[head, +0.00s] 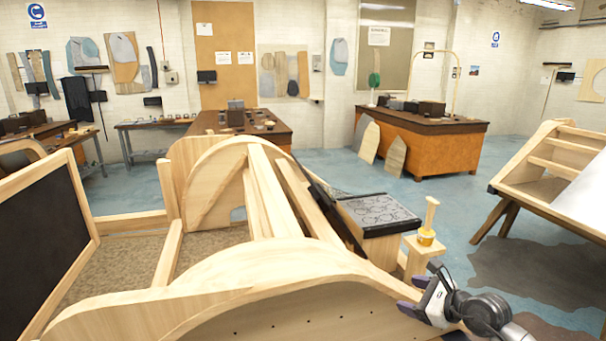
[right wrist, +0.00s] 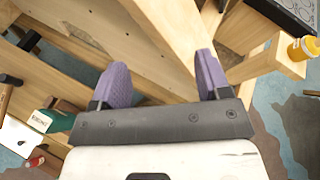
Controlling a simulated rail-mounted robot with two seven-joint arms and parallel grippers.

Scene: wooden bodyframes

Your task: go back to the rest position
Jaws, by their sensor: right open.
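My right gripper (head: 409,295) is at the lower right of the head view, beside the curved end of the light wooden bodyframe (head: 255,275). In the right wrist view the right gripper (right wrist: 160,62) has its two purple fingers spread apart with nothing held. A wooden panel edge (right wrist: 168,28) lies beyond and between the fingers; whether a finger touches it I cannot tell. My left gripper is not in view.
A slatted wooden frame (head: 560,165) stands at right. Blue floor (head: 450,205) is open between.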

